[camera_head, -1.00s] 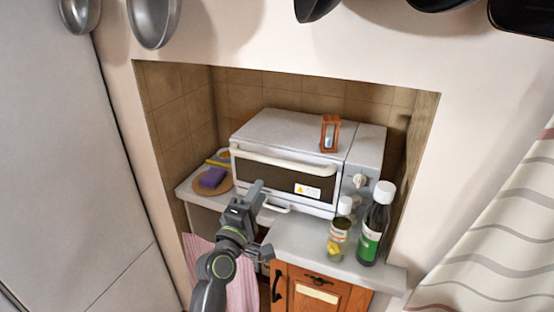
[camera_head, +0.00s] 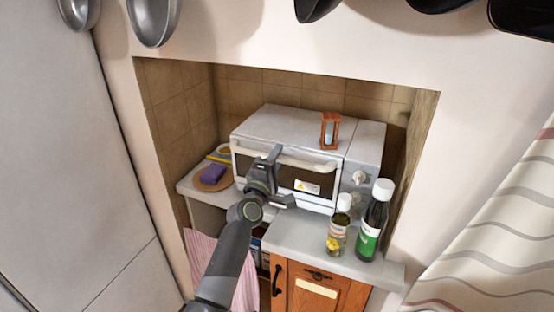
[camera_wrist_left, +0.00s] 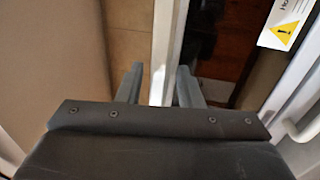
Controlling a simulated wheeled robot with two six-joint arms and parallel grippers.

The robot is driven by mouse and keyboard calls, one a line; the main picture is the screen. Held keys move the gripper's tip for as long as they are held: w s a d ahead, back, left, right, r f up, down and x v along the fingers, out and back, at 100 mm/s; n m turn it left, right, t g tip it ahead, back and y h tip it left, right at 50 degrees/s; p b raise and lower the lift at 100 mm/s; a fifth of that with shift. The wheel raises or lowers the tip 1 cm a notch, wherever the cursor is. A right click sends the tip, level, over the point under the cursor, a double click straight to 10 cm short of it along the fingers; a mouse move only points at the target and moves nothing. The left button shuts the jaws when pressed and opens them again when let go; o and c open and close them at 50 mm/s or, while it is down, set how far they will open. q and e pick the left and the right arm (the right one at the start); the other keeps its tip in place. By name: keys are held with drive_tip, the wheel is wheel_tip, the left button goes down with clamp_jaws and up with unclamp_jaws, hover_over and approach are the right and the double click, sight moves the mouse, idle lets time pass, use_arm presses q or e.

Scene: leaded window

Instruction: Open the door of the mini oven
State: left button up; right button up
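The white mini oven (camera_head: 285,127) stands in a tiled wall niche, and its dark-windowed front door (camera_head: 317,177) appears closed. A white bar handle (camera_head: 312,163) runs along the top of the door. My left gripper (camera_head: 279,178) is in front of the left-middle part of the door and hides part of the handle and window. In the left wrist view, the two fingers of the gripper (camera_wrist_left: 160,82) are apart, with the white handle bar (camera_wrist_left: 166,45) showing between and beyond them. I cannot tell whether they touch it. My right gripper is not in view.
A wooden hourglass (camera_head: 330,131) stands on the oven. A dark bottle (camera_head: 373,222) and a small jar (camera_head: 338,226) stand on the counter (camera_head: 300,241) at front right. A purple sponge (camera_head: 212,174) lies on a plate at left.

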use_arm(q)
clamp_jaws()
idle(0.3)
